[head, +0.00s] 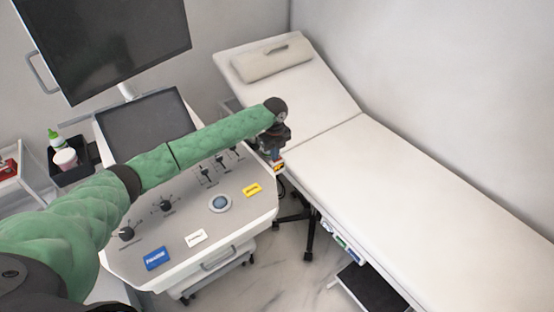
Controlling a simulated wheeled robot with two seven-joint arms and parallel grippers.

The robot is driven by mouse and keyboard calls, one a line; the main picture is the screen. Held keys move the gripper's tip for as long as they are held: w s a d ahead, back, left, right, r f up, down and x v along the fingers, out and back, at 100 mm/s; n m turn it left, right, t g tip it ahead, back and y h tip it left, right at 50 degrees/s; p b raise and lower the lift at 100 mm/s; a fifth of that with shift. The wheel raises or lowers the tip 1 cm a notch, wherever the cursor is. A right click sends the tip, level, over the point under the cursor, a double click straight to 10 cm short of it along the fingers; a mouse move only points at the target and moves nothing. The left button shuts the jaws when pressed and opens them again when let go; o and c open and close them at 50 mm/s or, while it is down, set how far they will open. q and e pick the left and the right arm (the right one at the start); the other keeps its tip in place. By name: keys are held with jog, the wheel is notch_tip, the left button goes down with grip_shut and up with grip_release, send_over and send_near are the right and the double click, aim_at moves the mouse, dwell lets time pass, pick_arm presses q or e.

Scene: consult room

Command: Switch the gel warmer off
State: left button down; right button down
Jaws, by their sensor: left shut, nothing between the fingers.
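My left arm reaches across the ultrasound-type console (235,212) from the left. My left gripper (278,162) points down at the console's right edge, beside the examination bed, shut and empty. A small red, yellow and white part (279,168) shows right at its fingertips; whether they touch it I cannot tell. No part is clearly readable as the gel warmer or its switch; it may be hidden behind the gripper. A black holder (84,172) at the left side of the console carries a green-capped bottle (56,142) and a pinkish cup (66,159). My right gripper is out of view.
A dark monitor (110,40) stands behind. The white bed (400,190) fills the right. A narrow floor gap lies between.

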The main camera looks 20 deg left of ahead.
pick_arm(q)
jog(key=shift+f, duration=0.1)
jog(key=shift+r+p, duration=2.9)
jog(key=shift+r, duration=0.6)
jog(key=shift+f, duration=0.1)
